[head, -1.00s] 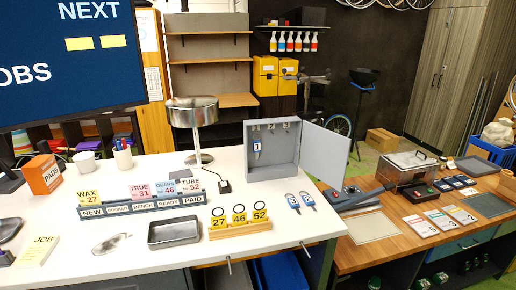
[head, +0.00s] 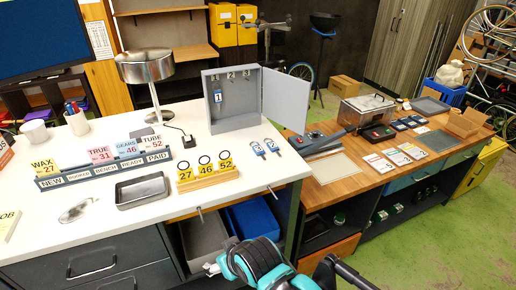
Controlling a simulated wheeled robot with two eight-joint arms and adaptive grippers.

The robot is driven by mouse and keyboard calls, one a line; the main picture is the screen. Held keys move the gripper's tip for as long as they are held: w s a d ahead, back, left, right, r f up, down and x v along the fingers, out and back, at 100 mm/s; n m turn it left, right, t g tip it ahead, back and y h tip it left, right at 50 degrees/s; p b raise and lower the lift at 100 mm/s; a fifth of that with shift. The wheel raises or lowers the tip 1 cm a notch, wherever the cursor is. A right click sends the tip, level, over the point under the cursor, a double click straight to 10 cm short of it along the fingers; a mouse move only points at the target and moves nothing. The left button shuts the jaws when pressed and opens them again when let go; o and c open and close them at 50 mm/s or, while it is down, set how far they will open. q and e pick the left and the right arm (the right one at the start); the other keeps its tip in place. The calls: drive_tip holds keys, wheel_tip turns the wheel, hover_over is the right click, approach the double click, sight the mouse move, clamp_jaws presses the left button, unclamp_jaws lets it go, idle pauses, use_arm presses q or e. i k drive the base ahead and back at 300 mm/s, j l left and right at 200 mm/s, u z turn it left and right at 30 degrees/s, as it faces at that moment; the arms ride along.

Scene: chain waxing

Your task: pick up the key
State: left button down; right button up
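Two keys with blue tags, a left one (head: 258,149) and a right one (head: 271,145), lie side by side on the white bench, right of the numbered yellow tags. The cabinet hooks marked 2 and 3 look empty. A teal and black part of my arm (head: 258,262) shows at the bottom centre, in front of the bench and well apart from the keys.
A wooden stand with yellow tags (head: 206,183), a grey metal tray (head: 142,191) and a lamp (head: 146,66) stand on the white bench (head: 120,225). A wooden bench (head: 345,186) with cards and a clear-lidded box (head: 367,110) adjoins at right. Bins (head: 252,218) sit below.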

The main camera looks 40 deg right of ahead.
sight(257, 149)
drive_tip(key=l+z, duration=0.1)
drive_tip(key=z, duration=1.4)
